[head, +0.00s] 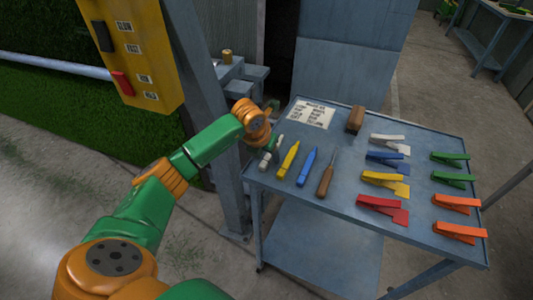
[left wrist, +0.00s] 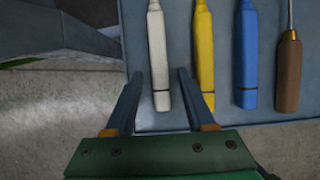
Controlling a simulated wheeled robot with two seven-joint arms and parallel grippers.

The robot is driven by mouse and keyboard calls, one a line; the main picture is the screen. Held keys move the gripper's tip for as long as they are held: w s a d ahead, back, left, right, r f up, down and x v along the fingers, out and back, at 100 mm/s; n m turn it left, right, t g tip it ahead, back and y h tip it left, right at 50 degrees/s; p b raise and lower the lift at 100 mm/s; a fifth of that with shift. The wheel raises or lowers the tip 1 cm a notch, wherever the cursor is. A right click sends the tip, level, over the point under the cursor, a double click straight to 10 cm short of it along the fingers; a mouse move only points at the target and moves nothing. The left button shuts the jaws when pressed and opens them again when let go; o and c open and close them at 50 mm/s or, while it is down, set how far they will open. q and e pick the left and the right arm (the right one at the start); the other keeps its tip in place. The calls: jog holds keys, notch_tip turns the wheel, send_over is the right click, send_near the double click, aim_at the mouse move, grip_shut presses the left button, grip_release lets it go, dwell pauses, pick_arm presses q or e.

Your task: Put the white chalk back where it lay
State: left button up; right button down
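The white chalk (left wrist: 157,50) lies on the blue-grey cart top at its left edge, beside the yellow marker (left wrist: 205,50). In the head view the chalk (head: 279,141) is partly covered by my left gripper. My left gripper (left wrist: 159,76) is open, with one finger on each side of the chalk's near end. Gaps show between the fingers and the chalk; I cannot tell how high the fingertips are above the cart top. My right gripper is not in view.
On the cart (head: 335,208), a blue marker (head: 307,167) and a wood-handled tool (head: 326,178) follow the yellow marker. A label sheet (head: 311,115), a brown block (head: 356,119) and several coloured clips (head: 385,183) lie behind and right. A grey post (head: 212,120) stands close to my left arm.

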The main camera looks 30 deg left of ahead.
pick_arm(q)
jog(key=shift+r, duration=0.3)
jog(key=v, duration=1.1)
jog(key=shift+s+r+b, duration=0.15)
jog(key=shift+r+b, duration=0.2)
jog(key=shift+b, duration=0.1)
